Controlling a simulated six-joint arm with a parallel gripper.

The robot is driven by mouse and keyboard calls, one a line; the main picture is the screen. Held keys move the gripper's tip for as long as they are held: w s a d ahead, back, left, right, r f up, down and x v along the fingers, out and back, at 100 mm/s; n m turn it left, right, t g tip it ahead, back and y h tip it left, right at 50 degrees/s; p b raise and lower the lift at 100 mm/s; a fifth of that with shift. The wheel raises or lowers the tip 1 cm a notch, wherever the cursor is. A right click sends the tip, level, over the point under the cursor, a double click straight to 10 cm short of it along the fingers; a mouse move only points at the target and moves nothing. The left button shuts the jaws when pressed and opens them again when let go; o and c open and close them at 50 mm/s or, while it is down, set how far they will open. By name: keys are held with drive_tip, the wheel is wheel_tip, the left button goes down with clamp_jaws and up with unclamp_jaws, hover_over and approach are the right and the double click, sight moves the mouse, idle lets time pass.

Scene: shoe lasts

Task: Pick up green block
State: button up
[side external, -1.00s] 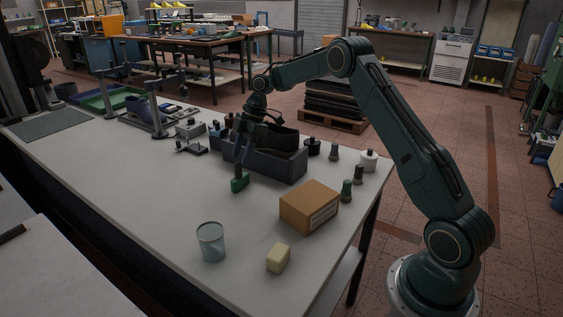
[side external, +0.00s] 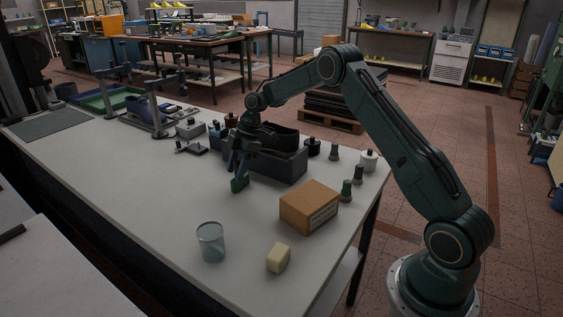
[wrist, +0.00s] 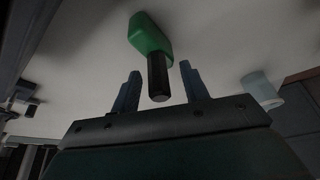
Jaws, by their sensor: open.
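The green block (side external: 239,185) stands on the pale worktop, in front of the dark grey bin. In the wrist view the green block (wrist: 148,34) shows a green end and a dark stem that points toward my gripper. My gripper (side external: 237,168) is low over the block. In the wrist view my gripper (wrist: 159,69) is open, with one blue finger on each side of the dark stem and gaps between. I cannot tell how far down the stem the fingertips reach.
A dark grey bin (side external: 279,167) holding a dark shoe is close behind my gripper. A cardboard box (side external: 308,207), a grey cup (side external: 211,242) and a cream block (side external: 278,257) stand nearer the front. Several bottles stand at the right. The worktop's left middle is clear.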

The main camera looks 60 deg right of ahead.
clamp_jaws()
drive_tip(key=shift+r, duration=0.1)
drive_tip(key=shift+r, duration=4.95)
